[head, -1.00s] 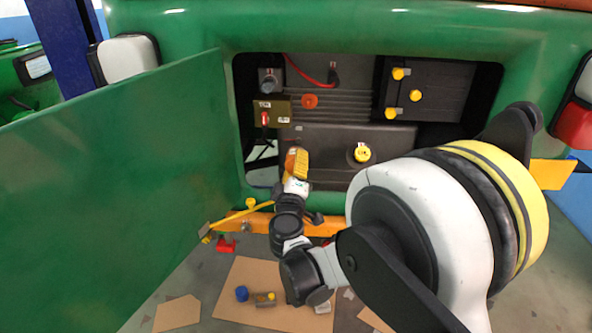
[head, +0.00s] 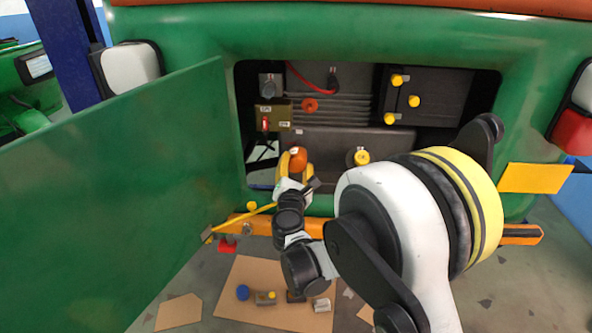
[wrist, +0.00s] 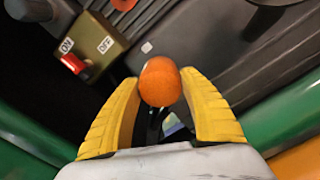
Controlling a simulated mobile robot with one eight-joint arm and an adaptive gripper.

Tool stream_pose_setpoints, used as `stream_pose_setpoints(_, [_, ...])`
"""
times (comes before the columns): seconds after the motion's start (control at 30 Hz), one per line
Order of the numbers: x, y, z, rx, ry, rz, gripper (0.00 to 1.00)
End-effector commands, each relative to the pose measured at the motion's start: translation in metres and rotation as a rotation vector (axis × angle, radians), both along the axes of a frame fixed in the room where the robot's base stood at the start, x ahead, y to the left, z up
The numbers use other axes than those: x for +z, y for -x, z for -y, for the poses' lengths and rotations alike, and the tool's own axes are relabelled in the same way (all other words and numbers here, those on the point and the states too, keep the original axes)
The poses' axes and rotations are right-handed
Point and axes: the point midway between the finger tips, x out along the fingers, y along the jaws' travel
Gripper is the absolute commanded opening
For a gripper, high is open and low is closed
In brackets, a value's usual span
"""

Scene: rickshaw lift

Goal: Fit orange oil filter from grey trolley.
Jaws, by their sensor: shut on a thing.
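My gripper (head: 294,165) has yellow ribbed fingers and is shut on the orange oil filter (head: 298,157). In the wrist view, the rounded end of the filter (wrist: 160,81) shows between the two fingertips (wrist: 162,95), pointing away from me. The filter is in front of the lower left part of the open engine bay, below the switch box. Whether it touches anything in the bay cannot be told. The grey trolley is not seen in these frames.
The green door (head: 120,180) stands open at the left. A switch box (head: 272,116) with a red switch, a red-orange cap (head: 309,104) and several yellow caps are in the bay. Cardboard (head: 250,300) with small parts lies on the floor below.

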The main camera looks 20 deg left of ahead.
Motion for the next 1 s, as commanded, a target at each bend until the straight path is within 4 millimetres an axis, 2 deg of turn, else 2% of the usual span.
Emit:
stream_pose_setpoints(0.2, [0.0, -0.025, -0.005, -0.001, -0.001, 0.0, 0.13])
stream_pose_setpoints(0.4, [0.0, -0.041, -0.01, 0.0, -0.002, 0.0, 0.13])
stream_pose_setpoints(1.0, [0.001, -0.047, -0.011, 0.001, -0.003, 0.0, 0.13])
